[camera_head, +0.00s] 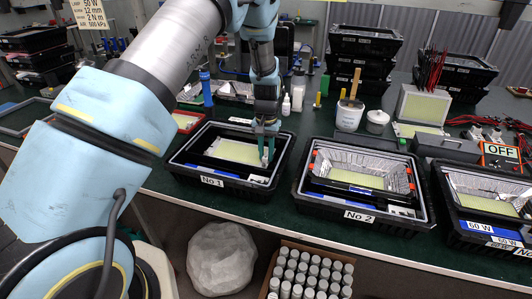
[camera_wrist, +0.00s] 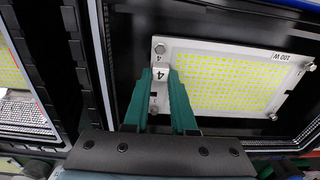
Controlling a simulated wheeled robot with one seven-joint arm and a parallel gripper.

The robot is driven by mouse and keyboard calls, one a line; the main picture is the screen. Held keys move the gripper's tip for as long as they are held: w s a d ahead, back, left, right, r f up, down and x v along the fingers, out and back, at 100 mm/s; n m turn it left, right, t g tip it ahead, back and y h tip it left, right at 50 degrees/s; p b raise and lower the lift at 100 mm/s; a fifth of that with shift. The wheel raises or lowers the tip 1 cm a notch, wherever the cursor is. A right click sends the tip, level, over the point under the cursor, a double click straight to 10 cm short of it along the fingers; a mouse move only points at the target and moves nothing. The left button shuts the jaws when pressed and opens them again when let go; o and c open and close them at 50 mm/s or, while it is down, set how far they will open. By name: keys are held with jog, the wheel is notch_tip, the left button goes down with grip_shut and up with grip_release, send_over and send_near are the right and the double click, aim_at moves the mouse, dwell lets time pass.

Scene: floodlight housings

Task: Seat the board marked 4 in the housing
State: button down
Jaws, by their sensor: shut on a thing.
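The board marked 4 (camera_wrist: 225,80) is a white plate with a yellow LED grid, a "100 W" print and round fixings at its corners. My gripper (camera_wrist: 164,88) has green fingers shut on its upright tab marked 4 at one short end. In the head view the board (camera_head: 238,151) shows inside the outline of the black housing labelled No 1 (camera_head: 180,160), with my gripper (camera_head: 266,150) at its right end. The black housing interior (camera_wrist: 128,60) surrounds the board in the wrist view. I cannot tell whether the board touches the housing floor.
Housing No 2 (camera_head: 300,195) stands to the right, with a reflector and a board in it. Another housing (camera_head: 447,225) is at the far right. A white pot (camera_head: 348,118) and bottles stand behind. A crate of cans (camera_head: 310,275) is below the bench.

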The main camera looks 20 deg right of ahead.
jog(key=shift+f+b, duration=0.65)
jog(key=shift+f, duration=0.4)
jog(key=c, duration=0.7)
grip_release()
jog(key=shift+o, duration=0.2)
notch_tip(320, 180, up, 11)
jog(key=b, duration=0.2)
jog(key=shift+b, duration=0.35)
jog(key=shift+f, duration=0.1)
jog(key=a+r+n, duration=0.2)
jog(key=a, duration=0.7)
jog(key=a+r+n, duration=0.2)
jog(key=a, duration=0.8)
jog(key=s+a+r+n, duration=0.1)
jog(key=s+a, duration=0.4)
jog(key=a, duration=0.3)
jog(key=s+a+n+t, duration=0.1)
jog(key=s+a+n, duration=0.1)
jog(key=s+a, duration=0.4)
jog(key=a, duration=0.3)
jog(key=shift+a+r, duration=0.3)
jog(key=shift+r, duration=0.1)
